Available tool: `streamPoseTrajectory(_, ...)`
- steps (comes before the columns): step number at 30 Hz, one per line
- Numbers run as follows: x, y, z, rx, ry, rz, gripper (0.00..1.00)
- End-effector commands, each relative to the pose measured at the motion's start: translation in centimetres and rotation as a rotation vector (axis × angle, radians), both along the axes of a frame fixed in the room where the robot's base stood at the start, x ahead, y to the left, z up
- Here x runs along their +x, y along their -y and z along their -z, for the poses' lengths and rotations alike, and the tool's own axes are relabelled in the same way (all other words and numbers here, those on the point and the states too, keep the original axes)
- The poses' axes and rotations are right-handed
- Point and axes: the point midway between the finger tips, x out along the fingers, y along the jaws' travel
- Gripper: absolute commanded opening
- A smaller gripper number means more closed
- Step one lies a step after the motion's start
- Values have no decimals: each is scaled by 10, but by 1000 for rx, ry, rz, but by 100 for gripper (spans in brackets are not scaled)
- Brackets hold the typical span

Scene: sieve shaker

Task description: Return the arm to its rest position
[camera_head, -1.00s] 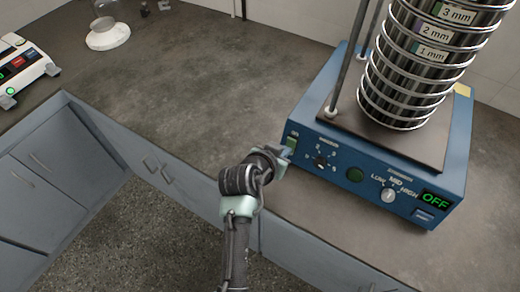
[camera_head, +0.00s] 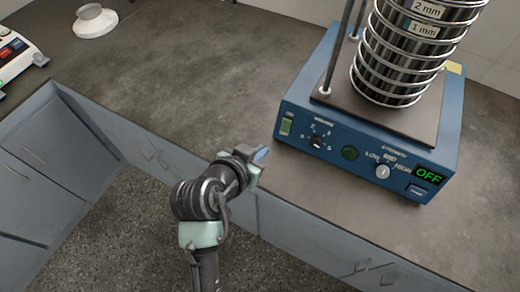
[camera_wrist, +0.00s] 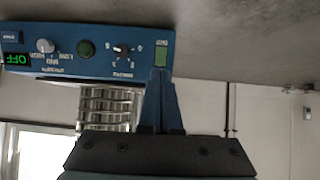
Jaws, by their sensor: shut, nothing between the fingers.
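My gripper (camera_head: 262,155) is shut and empty. In the head view it is over the front edge of the counter, to the left of and below the blue sieve shaker (camera_head: 362,160), with a clear gap between them. In the wrist view the closed blue fingers (camera_wrist: 161,98) point toward the shaker's front panel, which appears upside down. The shaker's display (camera_head: 428,175) reads OFF, and its green switch (camera_head: 286,127) is at the panel's left end. A stack of steel sieves (camera_head: 400,60) stands on the shaker.
The grey counter (camera_head: 180,80) is bare left of the shaker. A white device (camera_head: 18,55) sits at the far left and a white round-based item (camera_head: 95,20) at the back. Grey cabinets (camera_head: 60,165) with handles lie below the counter.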

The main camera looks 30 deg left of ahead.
Motion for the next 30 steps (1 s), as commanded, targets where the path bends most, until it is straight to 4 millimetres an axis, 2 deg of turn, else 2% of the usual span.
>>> streamPoseTrajectory(10, 1, 0, 0, 1, 1, 1, 0)
streamPoseTrajectory(14, 13, 1, -21, 24, 47, -3, 0)
streamPoseTrajectory(17, 38, 5, -67, 65, 149, -17, 0)
streamPoseTrajectory(20, 64, 15, -135, 108, 302, -35, 0)
streamPoseTrajectory(21, 72, 22, -165, 123, 371, -42, 0)
streamPoseTrajectory(23, 81, 32, -209, 136, 475, -51, 0)
streamPoseTrajectory(24, 84, 40, -239, 141, 546, -56, 0)
streamPoseTrajectory(26, 85, 53, -284, 144, 655, -61, 0)
streamPoseTrajectory(27, 83, 63, -313, 142, 728, -63, 0)
streamPoseTrajectory(29, 77, 77, -357, 133, 840, -63, 0)
streamPoseTrajectory(30, 70, 87, -385, 124, 915, -63, 0)
